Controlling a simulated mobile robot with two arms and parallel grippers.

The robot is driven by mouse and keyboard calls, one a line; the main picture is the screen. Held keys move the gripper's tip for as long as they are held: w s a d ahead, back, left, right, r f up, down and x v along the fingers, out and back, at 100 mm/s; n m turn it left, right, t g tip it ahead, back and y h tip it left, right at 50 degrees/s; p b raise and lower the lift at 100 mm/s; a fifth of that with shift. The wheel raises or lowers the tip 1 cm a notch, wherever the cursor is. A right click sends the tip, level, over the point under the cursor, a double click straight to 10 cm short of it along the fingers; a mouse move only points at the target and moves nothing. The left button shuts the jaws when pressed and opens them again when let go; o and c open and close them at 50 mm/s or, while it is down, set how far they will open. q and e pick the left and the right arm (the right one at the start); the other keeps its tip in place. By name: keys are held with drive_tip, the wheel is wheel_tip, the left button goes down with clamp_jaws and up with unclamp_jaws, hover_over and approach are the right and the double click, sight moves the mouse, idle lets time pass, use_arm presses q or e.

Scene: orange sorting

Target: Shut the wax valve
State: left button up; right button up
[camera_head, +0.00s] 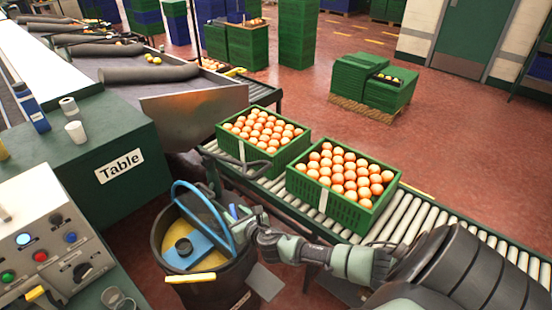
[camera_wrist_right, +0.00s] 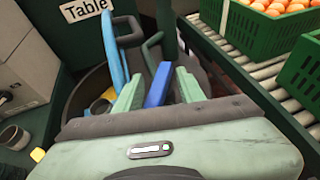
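A dark wax bin (camera_head: 212,290) holds yellow wax (camera_head: 178,240), with a blue block and black round part inside. A blue hoop (camera_head: 190,184) rises over it. A small blue lever (camera_head: 233,211), which looks like the valve handle, stands at the bin's right side. My right gripper (camera_head: 240,216) is at this lever. In the right wrist view, the blue lever (camera_wrist_right: 158,86) lies between its two pale green fingers (camera_wrist_right: 160,92), with small gaps seemingly visible. The gripper is open; I cannot tell whether a finger touches the lever. My left gripper is not in view.
Two green crates (camera_head: 345,212) of oranges stand on the roller conveyor (camera_head: 430,215) beside my right arm. A green table (camera_head: 120,195) and a control panel (camera_head: 55,245) with buttons are at left. A yellow bar (camera_head: 190,278) sits on the bin's near rim.

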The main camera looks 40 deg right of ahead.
drive_tip(key=n+y+b, duration=0.2)
drive_tip(key=n+y, duration=0.1)
drive_tip(key=shift+s+d+f, duration=0.1)
drive_tip(key=shift+d+f, duration=0.1)
drive_tip(key=shift+d, duration=0.2)
drive_tip(key=v, duration=0.7)
drive_tip(key=shift+s+a+r, duration=0.1)
drive_tip(key=shift+s+r, duration=0.1)
drive_tip(key=shift+s, duration=0.1)
drive_tip(key=s+a+f+m+g+h, duration=0.25)
drive_tip(key=s+a+f+m, duration=0.2)
drive_tip(key=m, duration=0.95)
drive_tip(key=s+d+f+m+g+b, duration=0.1)
drive_tip(key=s+f+m+b, duration=0.1)
drive_tip(key=f, duration=0.8)
drive_tip(key=s+d+f+m+g+b, duration=0.1)
drive_tip(key=s+f+m+g+b, duration=0.1)
drive_tip(key=s+f+m, duration=0.3)
drive_tip(key=shift+s+d+f+m+h, duration=0.3)
drive_tip(key=shift+s+f, duration=0.45)
drive_tip(key=shift+f, duration=1.65)
